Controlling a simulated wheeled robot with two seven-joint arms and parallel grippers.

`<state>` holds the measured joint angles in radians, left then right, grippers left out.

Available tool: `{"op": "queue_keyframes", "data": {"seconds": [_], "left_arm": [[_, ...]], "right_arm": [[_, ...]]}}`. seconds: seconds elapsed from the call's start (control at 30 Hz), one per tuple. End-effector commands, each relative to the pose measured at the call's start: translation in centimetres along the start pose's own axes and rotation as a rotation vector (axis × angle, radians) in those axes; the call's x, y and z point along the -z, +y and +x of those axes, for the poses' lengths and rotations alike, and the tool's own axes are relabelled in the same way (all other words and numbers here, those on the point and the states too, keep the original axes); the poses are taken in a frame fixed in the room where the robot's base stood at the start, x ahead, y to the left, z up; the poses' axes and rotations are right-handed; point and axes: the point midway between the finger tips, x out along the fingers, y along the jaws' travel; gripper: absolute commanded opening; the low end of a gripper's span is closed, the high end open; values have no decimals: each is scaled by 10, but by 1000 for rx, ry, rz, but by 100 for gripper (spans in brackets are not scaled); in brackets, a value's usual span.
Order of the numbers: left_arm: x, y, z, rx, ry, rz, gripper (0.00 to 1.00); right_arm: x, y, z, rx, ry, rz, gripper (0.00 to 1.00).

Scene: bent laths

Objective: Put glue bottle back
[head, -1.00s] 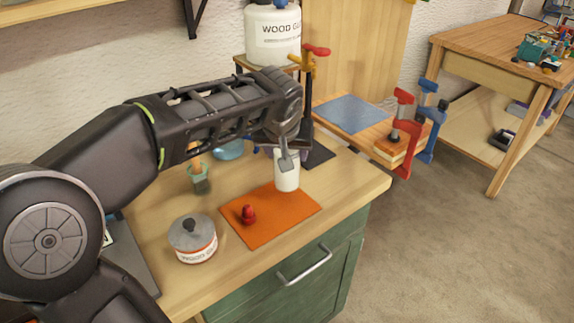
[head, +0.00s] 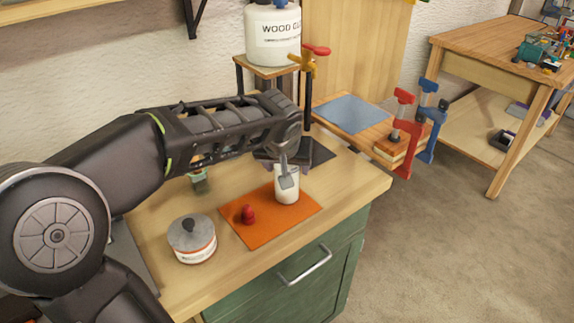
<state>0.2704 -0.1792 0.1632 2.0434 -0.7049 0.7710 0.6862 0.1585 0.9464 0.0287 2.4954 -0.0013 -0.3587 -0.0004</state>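A white bottle (head: 288,194), which I take to be the glue bottle, is upright at the right back part of the orange mat (head: 262,232). I cannot tell whether its base touches the mat. My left gripper (head: 287,178) comes down on it from above, with one grey finger across its front; it appears shut on the bottle. The far finger and the bottle's top are hidden. A small red cap-like piece (head: 248,215) stands on the mat to the left. My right gripper is not in view.
A grey-lidded pot (head: 192,240) stands left of the mat. Behind are a large wood glue jug (head: 272,36) on a small stand (head: 240,78) and an upright clamp (head: 309,75). Red and blue clamps (head: 402,125) stand at right. The worktop's right front is clear.

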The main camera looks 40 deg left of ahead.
Motion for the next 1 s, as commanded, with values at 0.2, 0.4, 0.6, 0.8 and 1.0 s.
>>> {"op": "queue_keyframes", "data": {"seconds": [0.2, 0.4, 0.6, 0.8, 1.0], "left_arm": [[0, 0, 0, 0, 0, 0, 76], [1, 0, -1, 0, 0, 0, 76], [3, 0, -15, 0, 4, -1, 76], [3, 0, -52, -2, 7, -1, 76], [3, 0, -94, -1, 5, -1, 76]], "right_arm": [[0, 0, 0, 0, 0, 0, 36], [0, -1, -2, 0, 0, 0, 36], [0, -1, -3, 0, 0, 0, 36], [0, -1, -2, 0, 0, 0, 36], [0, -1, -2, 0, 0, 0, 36]]}}
